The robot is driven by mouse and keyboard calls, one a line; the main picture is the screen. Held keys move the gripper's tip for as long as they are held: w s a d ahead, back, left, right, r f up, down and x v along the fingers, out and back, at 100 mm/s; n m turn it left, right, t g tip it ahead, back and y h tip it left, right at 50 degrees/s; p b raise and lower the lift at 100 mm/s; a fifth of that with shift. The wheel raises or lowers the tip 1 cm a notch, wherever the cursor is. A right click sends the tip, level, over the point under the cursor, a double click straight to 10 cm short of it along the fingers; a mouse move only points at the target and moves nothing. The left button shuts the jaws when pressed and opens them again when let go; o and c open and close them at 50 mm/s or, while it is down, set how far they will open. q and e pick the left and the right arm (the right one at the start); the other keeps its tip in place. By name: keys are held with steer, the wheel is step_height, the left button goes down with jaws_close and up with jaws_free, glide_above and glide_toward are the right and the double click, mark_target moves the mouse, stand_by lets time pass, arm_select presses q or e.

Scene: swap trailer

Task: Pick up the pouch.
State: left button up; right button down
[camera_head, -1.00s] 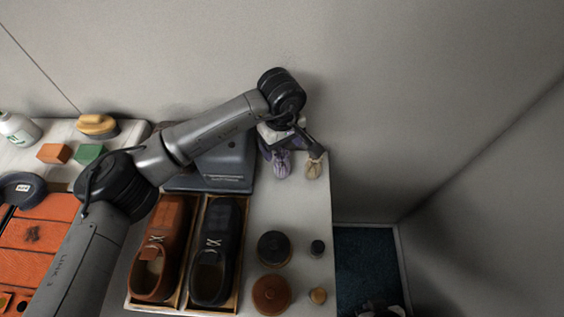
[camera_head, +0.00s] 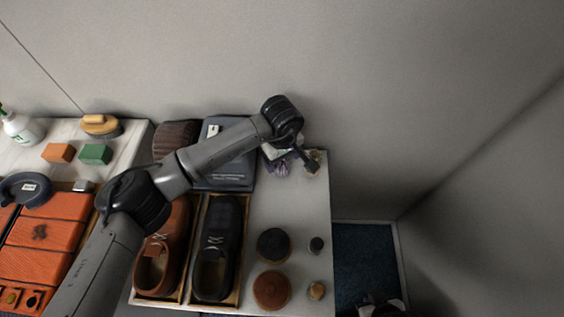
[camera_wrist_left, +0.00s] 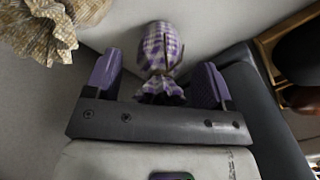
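A purple-and-white checked pouch (camera_wrist_left: 160,48) with a gathered, tied neck lies on the pale bench top. In the head view the purple pouch (camera_head: 282,169) is partly hidden under my left wrist. A tan checked pouch (camera_head: 313,161) sits just right of it; it also shows at the upper left of the left wrist view (camera_wrist_left: 45,30). My left gripper (camera_wrist_left: 158,62) is open, with one purple finger on each side of the purple pouch and visible gaps between. A dark and pale part at the bottom edge of the head view (camera_head: 382,307) may be my right gripper; its fingers are not clear.
A dark blue-grey case (camera_head: 225,178) stands left of the pouches. A brown shoe (camera_head: 155,268) and a black shoe (camera_head: 215,255) lie in wooden trays. Round tins (camera_head: 272,290) stand nearer. The wall is close behind; the bench ends at the right.

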arm_select(q)
steer(key=c, duration=1)
